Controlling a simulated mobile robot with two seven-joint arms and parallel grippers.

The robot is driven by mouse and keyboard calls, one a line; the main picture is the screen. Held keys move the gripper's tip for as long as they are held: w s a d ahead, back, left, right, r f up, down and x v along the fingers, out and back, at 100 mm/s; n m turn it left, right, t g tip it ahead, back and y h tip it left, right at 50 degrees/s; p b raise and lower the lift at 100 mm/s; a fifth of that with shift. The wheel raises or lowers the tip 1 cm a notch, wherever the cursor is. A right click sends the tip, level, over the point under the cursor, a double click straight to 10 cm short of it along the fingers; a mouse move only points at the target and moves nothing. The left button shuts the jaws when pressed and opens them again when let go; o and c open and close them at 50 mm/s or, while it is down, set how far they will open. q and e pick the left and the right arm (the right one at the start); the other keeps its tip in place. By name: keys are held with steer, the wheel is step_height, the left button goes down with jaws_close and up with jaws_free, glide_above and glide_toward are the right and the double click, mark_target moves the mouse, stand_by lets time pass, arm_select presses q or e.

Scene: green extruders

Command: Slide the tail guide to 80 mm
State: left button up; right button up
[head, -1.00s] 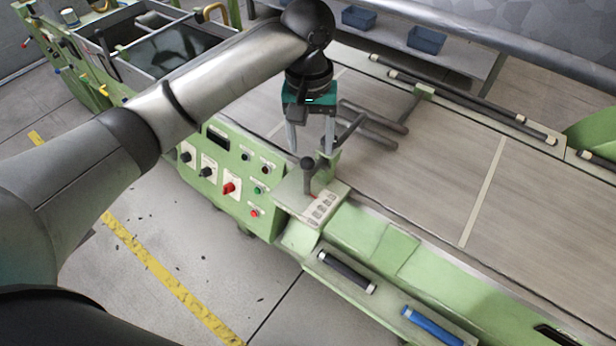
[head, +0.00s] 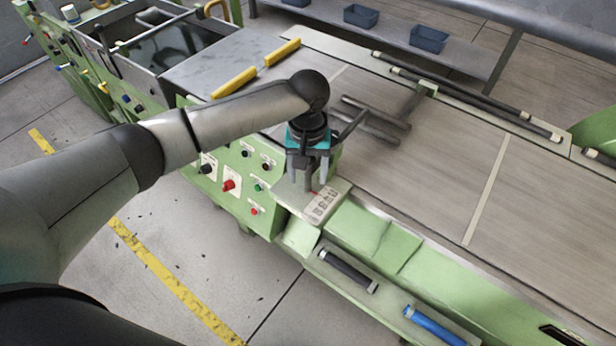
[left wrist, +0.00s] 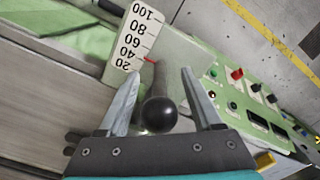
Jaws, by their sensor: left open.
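My left gripper (head: 306,186) is low over the guide's scale plate in the head view. In the left wrist view its fingers (left wrist: 160,72) are apart, one on each side of the black ball knob (left wrist: 157,114), with visible gaps. The scale (left wrist: 133,42) is white and marked 20 to 100. A red pointer (left wrist: 149,60) stands at about the 40 mark. The tail guide's dark rods (head: 370,122) lie over the belt in the head view. The gripper mostly hides the knob there. My right gripper is not in view.
A green control panel (head: 236,172) with knobs and buttons is just left of the gripper. A ledge below holds a black-gripped bar (head: 348,270) and a blue roll (head: 433,325). Yellow bars (head: 234,82) lie behind the arm. The belt (head: 440,165) is clear to the right.

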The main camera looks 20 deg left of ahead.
arm_select(q)
steer(key=shift+f, duration=0.75)
jaws_close()
stand_by(0.9)
